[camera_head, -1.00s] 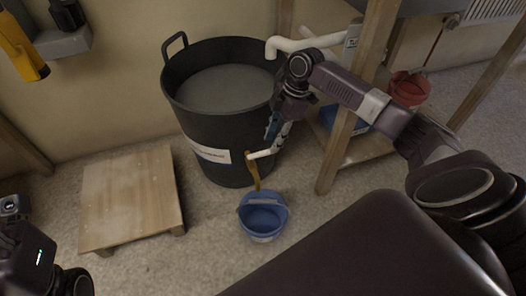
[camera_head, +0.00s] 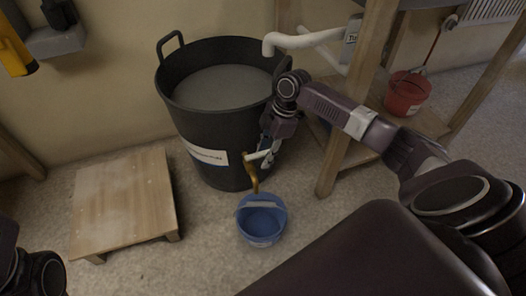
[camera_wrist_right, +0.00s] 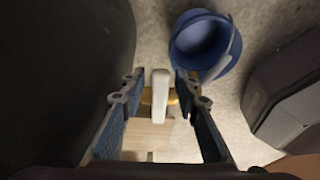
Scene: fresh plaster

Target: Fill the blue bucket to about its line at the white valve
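The blue bucket (camera_head: 262,228) stands upright on the floor below and in front of a large black tub (camera_head: 222,128) of grey liquid. It also shows in the wrist view (camera_wrist_right: 198,48). Its inside looks plain blue, and I see no fill line. The white valve (camera_head: 262,154) sits low on the tub's side, with a brass-coloured spout (camera_head: 253,181) pointing down above the bucket. My right gripper (camera_head: 270,146) is at the valve. In the wrist view, its open fingers (camera_wrist_right: 160,100) stand on both sides of the white handle (camera_wrist_right: 160,94), with gaps. My left gripper is out of view.
A low wooden platform (camera_head: 125,200) lies left of the tub. A white pipe (camera_head: 305,41) ends above the tub. Floor is free around the blue bucket.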

